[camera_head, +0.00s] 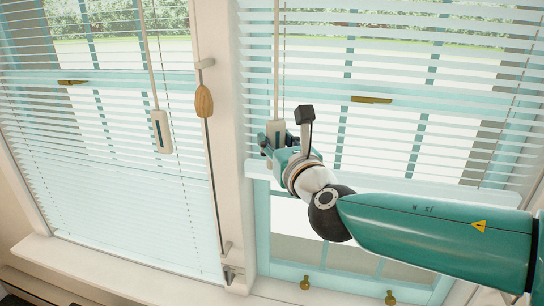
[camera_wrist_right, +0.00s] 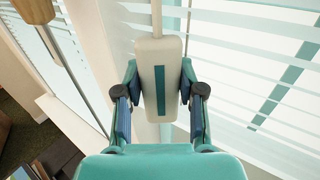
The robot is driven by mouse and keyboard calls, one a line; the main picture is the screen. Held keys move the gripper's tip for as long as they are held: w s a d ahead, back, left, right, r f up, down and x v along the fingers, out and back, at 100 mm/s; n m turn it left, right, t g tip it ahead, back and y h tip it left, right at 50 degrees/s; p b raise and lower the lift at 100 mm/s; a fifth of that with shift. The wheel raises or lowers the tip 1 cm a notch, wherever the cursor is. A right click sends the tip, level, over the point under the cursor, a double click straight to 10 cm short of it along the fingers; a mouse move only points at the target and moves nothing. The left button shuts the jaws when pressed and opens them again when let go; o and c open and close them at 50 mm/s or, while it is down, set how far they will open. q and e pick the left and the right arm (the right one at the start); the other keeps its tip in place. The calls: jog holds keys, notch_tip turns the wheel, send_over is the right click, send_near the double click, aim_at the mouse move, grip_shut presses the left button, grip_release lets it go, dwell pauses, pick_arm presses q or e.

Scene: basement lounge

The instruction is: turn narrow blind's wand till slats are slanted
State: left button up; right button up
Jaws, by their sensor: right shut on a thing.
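My right gripper (camera_head: 275,145) is shut on the cream handle of the right-hand blind's wand (camera_head: 276,60). In the right wrist view the two fingers sit on either side of the wand handle (camera_wrist_right: 159,75), which has a teal stripe and hangs upright. The right-hand blind (camera_head: 450,90) ends partway down its window, and the window shows between its slats. The left-hand blind (camera_head: 90,190) reaches nearly to the sill, with its own wand handle (camera_head: 161,131) hanging free. I cannot tell which blind is the narrow one. My left gripper is not in view.
A metal cleat (camera_head: 230,268) is low on that post. The white sill (camera_head: 110,275) runs below. Brass knobs (camera_head: 305,283) stand at the right window's bottom.

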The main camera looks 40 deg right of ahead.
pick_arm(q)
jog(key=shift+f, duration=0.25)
pick_arm(e)
jog(key=shift+d+r, duration=0.1)
jog(key=shift+r, duration=0.1)
jog(key=o, duration=1.2)
jog(key=shift+w+f, duration=0.1)
jog(key=shift+w, duration=0.1)
jog(key=shift+c, duration=0.2)
jog(key=shift+s+y, duration=0.1)
jog(key=shift+y, duration=0.2)
jog(key=v, duration=0.8)
jog(key=shift+f, duration=0.1)
